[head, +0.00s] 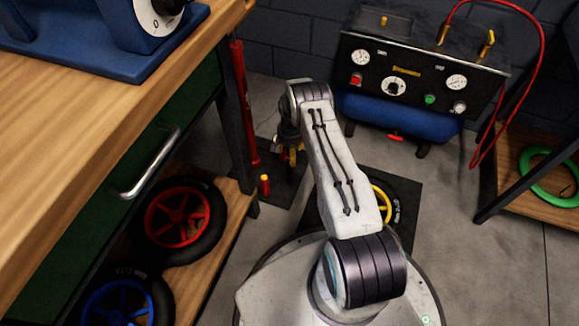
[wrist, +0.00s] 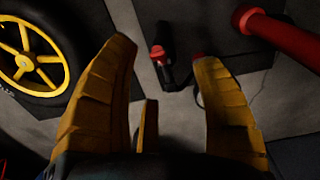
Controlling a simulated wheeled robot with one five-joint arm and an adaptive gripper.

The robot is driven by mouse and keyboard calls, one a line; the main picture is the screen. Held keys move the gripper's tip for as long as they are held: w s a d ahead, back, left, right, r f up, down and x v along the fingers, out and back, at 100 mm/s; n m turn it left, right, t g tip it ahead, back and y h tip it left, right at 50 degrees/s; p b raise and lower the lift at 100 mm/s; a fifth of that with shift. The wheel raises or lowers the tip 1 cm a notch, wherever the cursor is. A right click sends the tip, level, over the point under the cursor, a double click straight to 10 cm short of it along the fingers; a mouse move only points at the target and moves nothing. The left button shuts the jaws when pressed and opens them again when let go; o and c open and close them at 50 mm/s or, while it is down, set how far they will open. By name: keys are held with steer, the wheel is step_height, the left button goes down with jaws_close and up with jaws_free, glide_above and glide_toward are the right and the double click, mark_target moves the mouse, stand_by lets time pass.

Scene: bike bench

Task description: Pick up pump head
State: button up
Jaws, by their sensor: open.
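The pump head, a small black piece with a red tip (wrist: 160,64), shows in the wrist view beyond my fingers and in the gap between them. In the head view I cannot make it out behind my gripper. My gripper (wrist: 163,52) is open, with one yellow finger on each side of that gap and nothing held. In the head view my gripper (head: 290,155) points down over the floor, beside the workbench leg. How far the pump head lies below the fingertips is hard to tell.
A red tube (wrist: 285,40) stands close on the right in the wrist view. A yellow-spoked wheel (wrist: 30,57) lies at the left.

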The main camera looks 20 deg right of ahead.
steer(key=f+b, duration=0.2)
steer(key=f, duration=0.1)
steer(key=f+b, duration=0.1)
steer(key=f, duration=0.1)
steer(key=shift+w+f, duration=0.1)
steer(key=shift+w, duration=0.2)
steer(key=shift+f+b, duration=0.45)
steer(key=shift+f, duration=0.35)
steer(key=shift+d, duration=0.1)
jaws_close()
